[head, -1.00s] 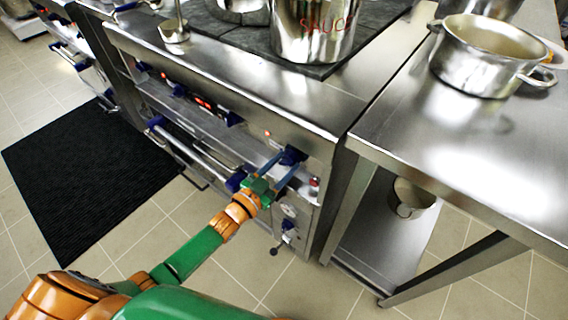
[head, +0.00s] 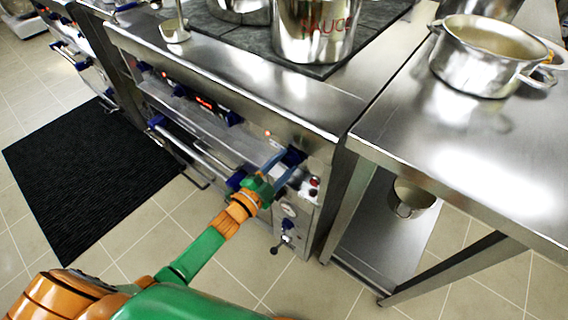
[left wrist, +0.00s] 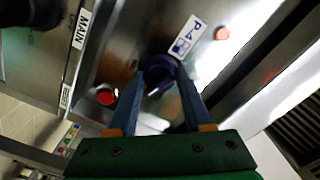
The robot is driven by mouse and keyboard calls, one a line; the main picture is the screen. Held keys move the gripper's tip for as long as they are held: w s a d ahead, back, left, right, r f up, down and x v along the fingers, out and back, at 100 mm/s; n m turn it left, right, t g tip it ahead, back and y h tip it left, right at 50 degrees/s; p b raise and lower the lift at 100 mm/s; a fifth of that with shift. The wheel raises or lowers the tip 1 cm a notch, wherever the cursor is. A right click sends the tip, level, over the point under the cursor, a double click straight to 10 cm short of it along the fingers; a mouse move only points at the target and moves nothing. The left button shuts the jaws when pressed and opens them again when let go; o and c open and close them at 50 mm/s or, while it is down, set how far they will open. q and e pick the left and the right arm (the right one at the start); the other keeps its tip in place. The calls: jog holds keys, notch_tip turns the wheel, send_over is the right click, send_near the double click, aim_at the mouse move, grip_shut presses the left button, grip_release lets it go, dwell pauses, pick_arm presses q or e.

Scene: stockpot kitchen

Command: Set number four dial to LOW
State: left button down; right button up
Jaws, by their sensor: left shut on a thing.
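The dial (head: 294,156) is a dark blue knob at the right end of the range's front panel. It also shows in the left wrist view (left wrist: 160,70), beside a white label (left wrist: 188,36) that seems to read P or 4. My left gripper (head: 284,163) has its two blue fingers on either side of this knob and is shut on it. In the left wrist view the fingers (left wrist: 166,88) reach the knob from below. The knob's pointer and any LOW mark cannot be made out. My right gripper is not in view.
A red button (left wrist: 106,96) and a MAIN label (left wrist: 83,28) are near the dial. An oven handle (head: 190,148) runs along the front. A SAUCE pot (head: 312,28) stands on the range. A steel table (head: 440,140) with a pot (head: 480,62) stands at right.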

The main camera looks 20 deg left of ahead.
pick_arm(q)
jog(key=shift+f, duration=0.1)
dwell(0.3)
jog(key=shift+c, duration=1.6)
grip_release()
jog(key=v, duration=0.7)
jog(key=shift+p, duration=0.45)
